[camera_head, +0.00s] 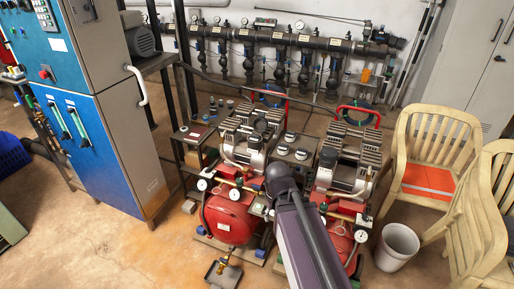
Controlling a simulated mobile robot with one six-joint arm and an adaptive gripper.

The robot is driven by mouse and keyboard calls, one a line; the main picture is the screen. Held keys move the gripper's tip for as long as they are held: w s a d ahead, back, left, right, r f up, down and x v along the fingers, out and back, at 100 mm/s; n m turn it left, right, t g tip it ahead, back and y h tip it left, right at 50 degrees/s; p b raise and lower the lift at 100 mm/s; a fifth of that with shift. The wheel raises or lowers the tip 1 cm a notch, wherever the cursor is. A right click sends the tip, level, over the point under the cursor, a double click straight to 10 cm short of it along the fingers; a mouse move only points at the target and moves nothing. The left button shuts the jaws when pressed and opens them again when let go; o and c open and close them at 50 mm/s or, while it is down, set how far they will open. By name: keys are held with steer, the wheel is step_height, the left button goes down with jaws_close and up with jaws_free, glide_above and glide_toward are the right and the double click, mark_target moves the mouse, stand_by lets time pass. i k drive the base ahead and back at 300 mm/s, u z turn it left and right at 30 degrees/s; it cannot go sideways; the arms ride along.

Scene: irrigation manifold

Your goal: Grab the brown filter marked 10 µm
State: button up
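I cannot make out any brown filter marked 10 µm; no such marking is readable at this size. Several small dark and pale items (221,106) stand at the back of a narrow stand left of the compressors, too small to identify. A small orange object (366,75) sits by the pipes at the back right; I cannot tell what it is. My arm rises from the bottom edge in front of the compressors and hides part of them. My gripper does not show in this view.
Two red compressors (229,219) fill the middle. A blue and grey cabinet (100,100) stands left. Dark manifold pipes (262,37) run along the back wall. Beige chairs (432,150) and a white bucket (397,243) are at right. Floor is free at lower left.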

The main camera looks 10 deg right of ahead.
mark_target(253, 137)
steer(key=z, duration=0.45)
steer(key=k, duration=0.2)
steer(key=u, duration=2.25)
steer(key=i, duration=2.35)
